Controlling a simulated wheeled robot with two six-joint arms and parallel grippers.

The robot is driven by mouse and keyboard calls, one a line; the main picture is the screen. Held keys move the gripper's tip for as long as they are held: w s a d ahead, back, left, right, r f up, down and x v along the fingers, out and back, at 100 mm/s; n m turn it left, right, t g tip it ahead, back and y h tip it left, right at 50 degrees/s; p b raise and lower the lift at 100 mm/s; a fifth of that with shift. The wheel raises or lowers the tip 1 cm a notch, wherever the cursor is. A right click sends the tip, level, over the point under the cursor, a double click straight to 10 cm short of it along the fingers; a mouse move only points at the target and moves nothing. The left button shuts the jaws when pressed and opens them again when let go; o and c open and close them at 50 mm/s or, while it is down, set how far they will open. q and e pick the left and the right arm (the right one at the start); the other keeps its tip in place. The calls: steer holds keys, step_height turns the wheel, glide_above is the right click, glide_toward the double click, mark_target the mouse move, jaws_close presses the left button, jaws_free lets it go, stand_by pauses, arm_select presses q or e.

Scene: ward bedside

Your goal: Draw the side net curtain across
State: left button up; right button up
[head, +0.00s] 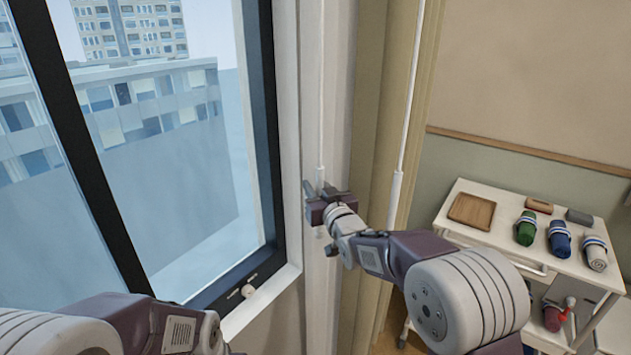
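The net curtain (343,90) hangs as a narrow, gathered whitish strip at the right side of the window. A thin white wand (321,90) hangs in front of it and ends in a thicker handle (319,177). My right gripper (319,203) is at this handle, with its fingers on either side and seemingly shut on it. A little of the handle shows below the fingers. My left arm crosses the bottom left, and its gripper is out of view.
A heavier beige curtain (372,130) hangs right of the net, with a second white wand (407,120) before it. The dark-framed window (268,130) has a round knob (248,291) low down. A white trolley (455,222) with rolled items stands at the right.

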steer(key=shift+w+f, duration=0.1)
steer(key=shift+w, duration=0.2)
jaws_close()
stand_by(1.2)
